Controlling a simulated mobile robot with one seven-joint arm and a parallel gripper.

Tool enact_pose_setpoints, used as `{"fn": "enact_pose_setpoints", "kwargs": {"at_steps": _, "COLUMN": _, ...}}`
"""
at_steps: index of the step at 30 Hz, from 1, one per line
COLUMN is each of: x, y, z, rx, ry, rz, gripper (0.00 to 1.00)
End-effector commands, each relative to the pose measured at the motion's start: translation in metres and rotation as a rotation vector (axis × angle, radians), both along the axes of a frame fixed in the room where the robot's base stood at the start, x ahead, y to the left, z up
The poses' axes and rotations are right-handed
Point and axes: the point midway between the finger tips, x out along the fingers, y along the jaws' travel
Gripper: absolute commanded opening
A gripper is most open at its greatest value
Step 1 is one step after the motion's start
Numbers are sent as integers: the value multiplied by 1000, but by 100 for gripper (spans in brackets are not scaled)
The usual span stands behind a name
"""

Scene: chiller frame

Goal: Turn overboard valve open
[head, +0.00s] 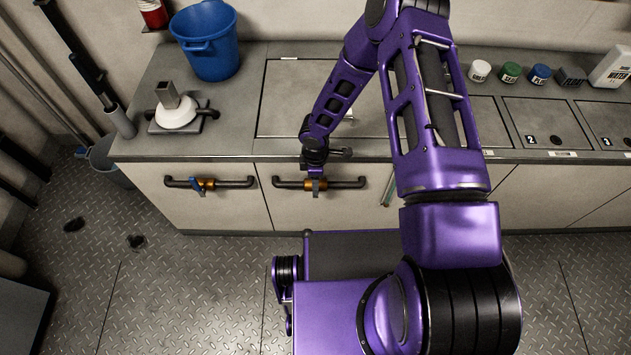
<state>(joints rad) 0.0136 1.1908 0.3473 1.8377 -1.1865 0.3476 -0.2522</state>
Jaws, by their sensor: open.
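Two pipe runs with brass valves are on the cabinet front. The left valve (207,185) has a blue handle that sticks up and down across its dark pipe. The right valve (308,185) sits on a similar dark pipe. My gripper (316,180) is open, pointing down at the right valve, and covers most of it. The right valve's handle is hidden, and I cannot tell whether the fingers touch it. I see no readable label that tells which valve is the overboard one.
A blue bucket (207,42) and a white funnel-like piece (177,113) stand on the counter (237,118) at the left. Bare floor (165,285) lies at the left front.

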Motion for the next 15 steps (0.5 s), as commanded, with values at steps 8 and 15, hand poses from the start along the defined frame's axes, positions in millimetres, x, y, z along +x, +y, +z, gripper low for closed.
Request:
{"fn": "enact_pose_setpoints", "kwargs": {"at_steps": 8, "x": 0, "y": 0, "z": -1, "rx": 0, "ry": -1, "rz": 0, "gripper": 46}}
{"fn": "enact_pose_setpoints", "kwargs": {"at_steps": 15, "x": 0, "y": 0, "z": -1, "rx": 0, "ry": 0, "rz": 0, "gripper": 3}}
